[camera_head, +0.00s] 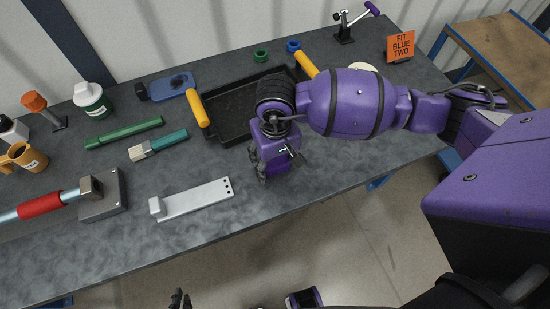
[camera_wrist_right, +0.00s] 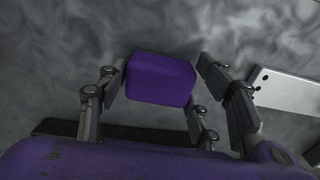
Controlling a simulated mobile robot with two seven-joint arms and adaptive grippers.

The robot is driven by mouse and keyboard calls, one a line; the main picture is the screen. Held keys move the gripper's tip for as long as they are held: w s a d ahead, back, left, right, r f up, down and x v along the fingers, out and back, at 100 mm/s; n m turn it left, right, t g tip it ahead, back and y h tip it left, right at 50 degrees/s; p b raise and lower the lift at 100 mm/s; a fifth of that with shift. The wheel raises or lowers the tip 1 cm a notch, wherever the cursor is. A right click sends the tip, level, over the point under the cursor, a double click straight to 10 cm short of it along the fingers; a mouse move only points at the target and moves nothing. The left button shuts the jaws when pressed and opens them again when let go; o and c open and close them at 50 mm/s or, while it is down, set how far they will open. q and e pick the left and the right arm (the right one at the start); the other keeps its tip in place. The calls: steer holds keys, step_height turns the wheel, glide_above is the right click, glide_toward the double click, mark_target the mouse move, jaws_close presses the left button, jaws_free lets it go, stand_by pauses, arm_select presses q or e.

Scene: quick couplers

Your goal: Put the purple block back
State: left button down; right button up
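The purple block (camera_wrist_right: 160,79) lies between the fingers of my right gripper (camera_wrist_right: 162,75) in the right wrist view. The fingers flank it closely on both sides, but whether they press on it is unclear. In the head view my right gripper (camera_head: 277,168) points down over the table, in front of the black tray and right of the grey bracket. The block cannot be told apart there from the purple gripper parts. Only dark fingertips of my left gripper (camera_head: 180,299) show at the bottom edge, before the table; their opening is unclear.
The black tray (camera_head: 226,137) with yellow handles stands behind my right gripper. The grey bracket (camera_head: 196,201) also shows in the wrist view (camera_wrist_right: 295,91). A brush (camera_head: 160,145), green bar (camera_head: 124,132) and red-sleeved hammer (camera_head: 42,204) lie left. The front table strip is mostly clear.

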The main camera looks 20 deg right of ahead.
steer(key=shift+o, duration=1.2)
steer(key=shift+r, duration=0.1)
